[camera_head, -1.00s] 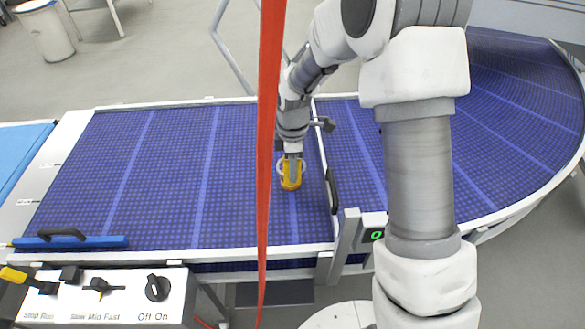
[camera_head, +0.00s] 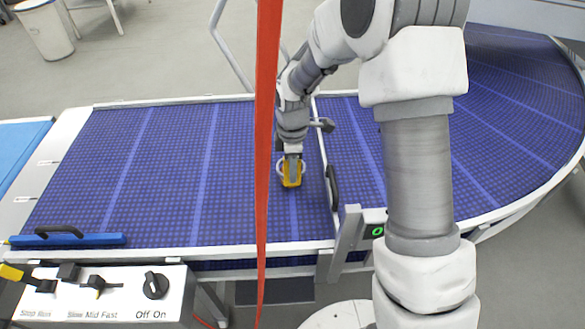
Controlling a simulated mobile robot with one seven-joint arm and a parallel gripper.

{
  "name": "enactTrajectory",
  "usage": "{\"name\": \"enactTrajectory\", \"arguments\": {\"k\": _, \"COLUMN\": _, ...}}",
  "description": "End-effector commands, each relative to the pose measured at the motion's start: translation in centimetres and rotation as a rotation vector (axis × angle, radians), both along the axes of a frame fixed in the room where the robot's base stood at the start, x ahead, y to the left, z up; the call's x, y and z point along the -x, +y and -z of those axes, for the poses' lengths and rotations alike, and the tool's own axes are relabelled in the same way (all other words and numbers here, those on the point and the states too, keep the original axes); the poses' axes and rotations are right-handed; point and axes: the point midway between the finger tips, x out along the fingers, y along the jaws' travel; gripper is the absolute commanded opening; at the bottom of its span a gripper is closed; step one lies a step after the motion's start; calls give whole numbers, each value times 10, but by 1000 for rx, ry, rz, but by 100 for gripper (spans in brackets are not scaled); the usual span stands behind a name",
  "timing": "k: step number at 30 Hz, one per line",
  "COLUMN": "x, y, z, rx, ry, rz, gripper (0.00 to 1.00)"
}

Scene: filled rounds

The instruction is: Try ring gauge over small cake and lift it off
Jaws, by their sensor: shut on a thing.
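My gripper (camera_head: 290,172) is low over the blue belt, shut on a small yellow piece (camera_head: 291,181). A pale ring (camera_head: 280,167) shows around the yellow piece on both sides of my fingers. It looks like the ring gauge, with the yellow piece as its grip, but it is too small to be sure. I cannot make out a small cake; the gripper and the yellow piece hide what is inside or under the ring. I cannot tell whether the ring touches the belt.
The blue belt (camera_head: 170,175) is bare to the left. A red strip (camera_head: 264,130) hangs across the view. A dark-ended gate post (camera_head: 333,187) stands right of my gripper. A blue tool with a black handle (camera_head: 68,240) lies at the front left, above a control box (camera_head: 130,300).

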Motion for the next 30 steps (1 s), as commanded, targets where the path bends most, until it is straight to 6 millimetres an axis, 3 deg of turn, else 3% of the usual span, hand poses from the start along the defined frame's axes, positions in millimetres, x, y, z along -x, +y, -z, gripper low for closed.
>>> {"name": "enactTrajectory", "arguments": {"k": 30, "x": 0, "y": 0, "z": 21, "rx": 0, "ry": 0, "rz": 0, "gripper": 0}}
